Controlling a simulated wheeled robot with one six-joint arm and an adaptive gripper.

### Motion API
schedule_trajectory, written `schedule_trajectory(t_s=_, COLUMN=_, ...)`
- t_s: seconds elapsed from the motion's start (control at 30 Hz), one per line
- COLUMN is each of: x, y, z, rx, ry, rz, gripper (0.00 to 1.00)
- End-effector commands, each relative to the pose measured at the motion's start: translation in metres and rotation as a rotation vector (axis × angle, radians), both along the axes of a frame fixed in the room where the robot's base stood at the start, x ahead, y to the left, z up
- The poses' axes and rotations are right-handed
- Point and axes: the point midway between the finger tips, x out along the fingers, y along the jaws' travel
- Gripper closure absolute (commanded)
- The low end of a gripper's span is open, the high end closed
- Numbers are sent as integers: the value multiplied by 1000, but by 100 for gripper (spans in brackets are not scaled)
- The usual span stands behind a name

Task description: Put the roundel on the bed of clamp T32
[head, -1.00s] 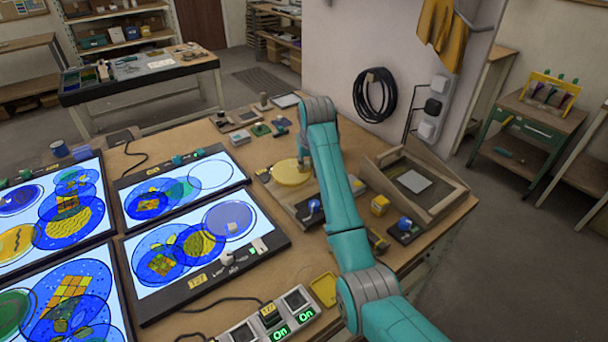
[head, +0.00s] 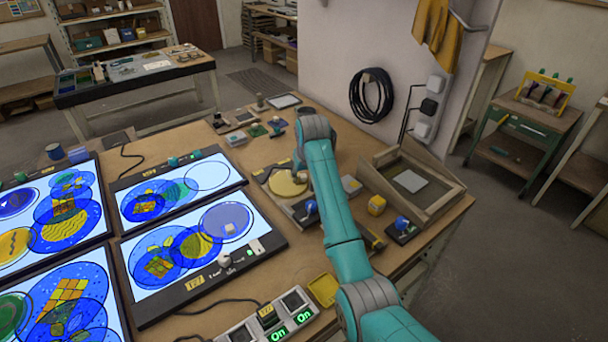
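My gripper (head: 300,176) is at the disc's right edge, mostly hidden by my own arm. Its fingers are too small and covered to show whether they are closed on the disc.
A blue knob (head: 311,207) stands just in front of the disc, and another (head: 402,223) on a black base farther right. A yellow block (head: 376,204) and a wooden frame (head: 440,201) are to the right. Lit light boxes (head: 284,242) fill the left.

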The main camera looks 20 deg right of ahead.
Motion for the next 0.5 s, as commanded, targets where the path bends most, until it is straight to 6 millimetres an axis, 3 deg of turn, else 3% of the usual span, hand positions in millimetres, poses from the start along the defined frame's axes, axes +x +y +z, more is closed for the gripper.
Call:
schedule_trajectory(t_s=0.27, x=0, y=0, z=3, rx=0, ry=-1, rz=0, gripper=53)
schedule_trajectory(t_s=0.5, x=-11, y=1, z=32, rx=0, ry=-5, rz=0, gripper=53)
